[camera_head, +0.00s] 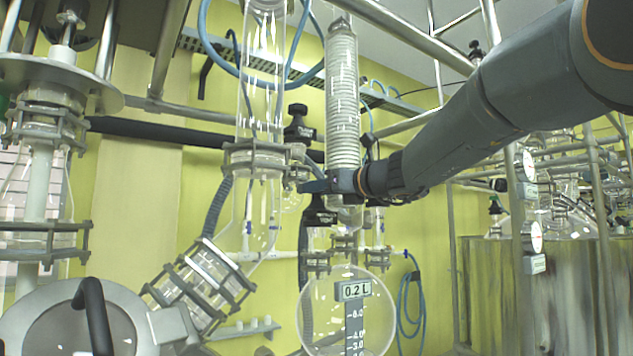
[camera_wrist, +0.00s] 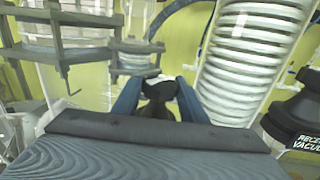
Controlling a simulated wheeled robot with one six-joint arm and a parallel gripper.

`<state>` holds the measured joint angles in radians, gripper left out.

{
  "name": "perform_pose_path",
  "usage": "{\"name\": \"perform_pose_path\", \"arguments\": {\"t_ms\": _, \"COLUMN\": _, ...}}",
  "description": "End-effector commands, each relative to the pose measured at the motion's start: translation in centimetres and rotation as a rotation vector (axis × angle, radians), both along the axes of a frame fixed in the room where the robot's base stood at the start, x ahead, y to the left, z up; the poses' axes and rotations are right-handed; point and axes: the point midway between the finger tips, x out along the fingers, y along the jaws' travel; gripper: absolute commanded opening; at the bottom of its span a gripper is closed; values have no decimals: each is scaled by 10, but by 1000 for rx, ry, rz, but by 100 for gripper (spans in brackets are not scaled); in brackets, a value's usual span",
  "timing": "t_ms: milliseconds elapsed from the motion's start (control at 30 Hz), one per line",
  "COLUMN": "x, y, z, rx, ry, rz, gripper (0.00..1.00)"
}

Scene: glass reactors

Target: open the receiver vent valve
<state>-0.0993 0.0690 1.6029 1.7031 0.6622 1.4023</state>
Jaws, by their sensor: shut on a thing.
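My gripper (camera_wrist: 157,104) shows in the wrist view with its two blue fingers closed on a dark valve knob, taken as the receiver vent valve (camera_wrist: 158,91). A pale part shows at the knob's far end. In the head view my gripper (camera_head: 305,186) reaches in from the right, beside the glass column's clamp, and the held knob is mostly hidden. The round glass receiver (camera_head: 317,308) hangs below, with a 0.2 L readout in front. Whether the valve is turned cannot be told.
A black valve labelled as receiver vacuum (camera_wrist: 293,117) stands close to the right in the wrist view. A coiled glass condenser (camera_head: 342,95) is just behind my gripper. Metal clamps (camera_head: 255,160) and a black-topped valve (camera_head: 298,125) crowd the left.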

Motion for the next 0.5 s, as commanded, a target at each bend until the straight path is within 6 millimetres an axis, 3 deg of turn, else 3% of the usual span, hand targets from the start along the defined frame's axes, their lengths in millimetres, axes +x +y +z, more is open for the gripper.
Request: {"name": "perform_pose_path", "arguments": {"t_ms": 500, "x": 0, "y": -1, "z": 5, "rx": 2, "ry": -4, "rz": 354, "gripper": 19}}
